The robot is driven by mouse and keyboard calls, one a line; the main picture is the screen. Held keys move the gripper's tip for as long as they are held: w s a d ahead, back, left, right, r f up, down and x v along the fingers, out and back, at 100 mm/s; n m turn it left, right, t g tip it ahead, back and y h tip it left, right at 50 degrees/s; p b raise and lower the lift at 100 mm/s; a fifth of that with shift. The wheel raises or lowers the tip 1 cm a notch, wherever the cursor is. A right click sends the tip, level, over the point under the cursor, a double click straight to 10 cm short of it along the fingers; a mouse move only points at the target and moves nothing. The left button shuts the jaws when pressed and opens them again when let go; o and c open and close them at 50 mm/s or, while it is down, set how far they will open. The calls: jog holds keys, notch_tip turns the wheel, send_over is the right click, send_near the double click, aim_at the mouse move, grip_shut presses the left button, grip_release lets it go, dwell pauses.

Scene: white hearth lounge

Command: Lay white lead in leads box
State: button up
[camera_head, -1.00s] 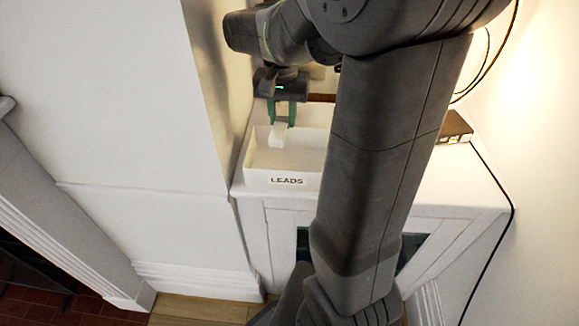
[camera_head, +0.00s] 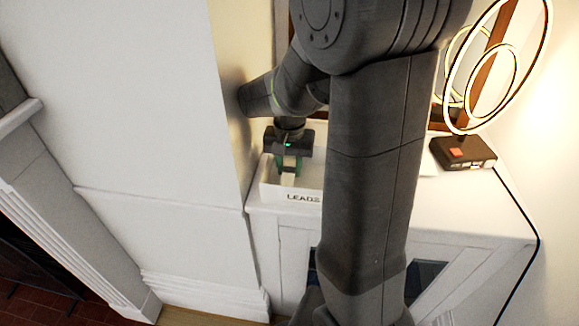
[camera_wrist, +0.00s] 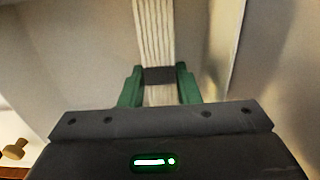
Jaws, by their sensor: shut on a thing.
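My gripper (camera_head: 288,166) has green fingers and is shut on the white lead (camera_head: 287,180), a pale bundle. In the wrist view the lead (camera_wrist: 153,30) shows as a ribbed white strip with a dark band between the fingers (camera_wrist: 158,85). The leads box (camera_head: 302,197) is a white open box labelled LEADS on the cabinet top. My gripper is at the box, with the lead's lower end near or inside its front wall. My arm hides the right part of the box, and I cannot tell whether the lead touches the floor of the box.
The box stands on a white cabinet (camera_head: 460,205) close against a white wall corner (camera_head: 235,110) on the left. A lamp with glowing rings (camera_head: 490,70) on a dark base (camera_head: 463,152) stands at the right. A black cable runs down the cabinet's right side. Bare cabinet top lies right of my arm.

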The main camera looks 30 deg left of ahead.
aim_at(289, 169)
jog(key=shift+f, duration=0.3)
jog(key=o, duration=1)
notch_tip(289, 169, up, 13)
jog(key=shift+f+p, duration=0.15)
jog(key=shift+p, duration=0.65)
